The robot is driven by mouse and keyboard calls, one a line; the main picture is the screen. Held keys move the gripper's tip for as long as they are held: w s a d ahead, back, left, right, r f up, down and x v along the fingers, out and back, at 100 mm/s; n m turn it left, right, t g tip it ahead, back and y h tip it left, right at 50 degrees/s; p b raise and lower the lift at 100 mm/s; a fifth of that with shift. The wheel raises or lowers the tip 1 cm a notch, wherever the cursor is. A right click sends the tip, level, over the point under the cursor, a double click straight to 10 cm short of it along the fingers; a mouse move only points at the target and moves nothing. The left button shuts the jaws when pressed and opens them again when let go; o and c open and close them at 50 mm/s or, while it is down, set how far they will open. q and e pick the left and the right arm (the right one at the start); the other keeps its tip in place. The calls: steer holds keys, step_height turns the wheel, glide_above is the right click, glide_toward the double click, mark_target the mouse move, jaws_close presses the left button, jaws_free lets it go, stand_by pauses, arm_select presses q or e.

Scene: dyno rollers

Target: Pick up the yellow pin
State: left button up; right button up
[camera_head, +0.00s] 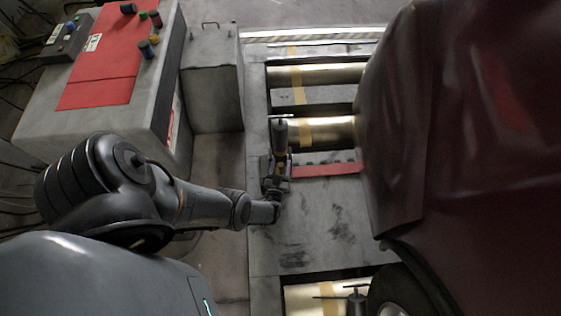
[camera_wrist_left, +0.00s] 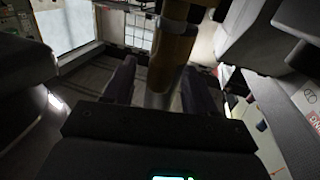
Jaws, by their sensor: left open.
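An upright pin (camera_head: 280,135) with a thin cross handle at its top stands over the grey roller frame, left of the dark red vehicle. In the left wrist view the pin (camera_wrist_left: 171,58) has a dull yellow band above a bare metal shaft. My left gripper (camera_head: 275,172) is at the pin in the head view. In the left wrist view my left gripper (camera_wrist_left: 158,88) is open, with one finger on each side of the metal shaft. I cannot tell whether the fingers touch it. The pin's lower end is hidden. My right gripper is in neither view.
The dark red vehicle (camera_head: 470,120) fills the right side. Brass-coloured rollers (camera_head: 325,74) lie in the grey frame (camera_head: 310,235). A second cross-handled pin (camera_head: 356,300) stands at the bottom near a wheel. A cabinet with a red top (camera_head: 105,60) holds several small coloured items at upper left.

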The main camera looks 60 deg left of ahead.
arm_select(q)
steer(key=shift+x, duration=1.3)
steer(key=shift+s+d, duration=0.15)
steer(key=shift+d, duration=0.1)
steer(key=c, duration=0.5)
jaws_close()
steer(key=shift+r, duration=0.1)
